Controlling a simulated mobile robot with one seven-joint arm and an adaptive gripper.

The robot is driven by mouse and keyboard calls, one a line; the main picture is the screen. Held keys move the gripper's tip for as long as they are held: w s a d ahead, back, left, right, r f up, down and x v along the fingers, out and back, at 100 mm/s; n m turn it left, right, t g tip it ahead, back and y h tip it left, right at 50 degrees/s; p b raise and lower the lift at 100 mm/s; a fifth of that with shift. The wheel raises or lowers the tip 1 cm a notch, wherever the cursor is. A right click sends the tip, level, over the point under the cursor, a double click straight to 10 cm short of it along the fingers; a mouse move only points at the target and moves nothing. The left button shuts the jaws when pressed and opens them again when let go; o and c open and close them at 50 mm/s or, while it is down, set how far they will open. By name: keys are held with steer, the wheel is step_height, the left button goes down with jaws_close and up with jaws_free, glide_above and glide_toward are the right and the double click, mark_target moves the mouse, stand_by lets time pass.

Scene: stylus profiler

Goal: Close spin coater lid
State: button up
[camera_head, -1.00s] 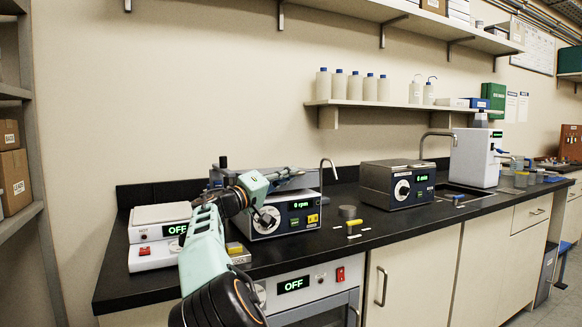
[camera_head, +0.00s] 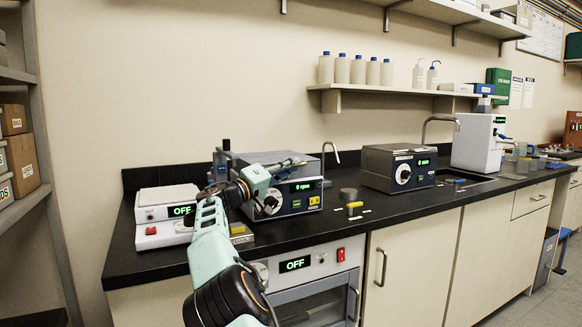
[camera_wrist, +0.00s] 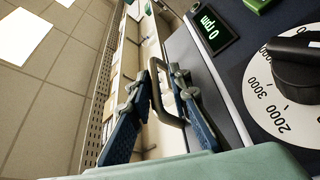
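The spin coater (camera_head: 290,198) is a grey box with a dark blue front, a dial and a green "0 rpm" display, on the black bench. Its front (camera_wrist: 285,75) also fills the right of the wrist view. My gripper (camera_head: 292,163) is over the top of the spin coater; my arm covers its left part. In the wrist view my gripper's two fingers (camera_wrist: 158,78) are spread apart. A grey loop handle (camera_wrist: 161,66) shows between and beyond the fingertips. I cannot tell whether they touch it. The lid's angle is not clear.
A hotplate (camera_head: 160,203) showing "OFF" stands left of the spin coater. A second dial box (camera_head: 398,166) stands to the right, with a grey cylinder (camera_head: 349,194) and a yellow-handled tool (camera_head: 354,206) between. Bottles (camera_head: 357,70) line the shelf.

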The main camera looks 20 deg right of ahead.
stand_by(0.3)
steer(key=shift+s+a, duration=0.2)
steer(key=shift+a, duration=0.15)
steer(key=v, duration=1.1)
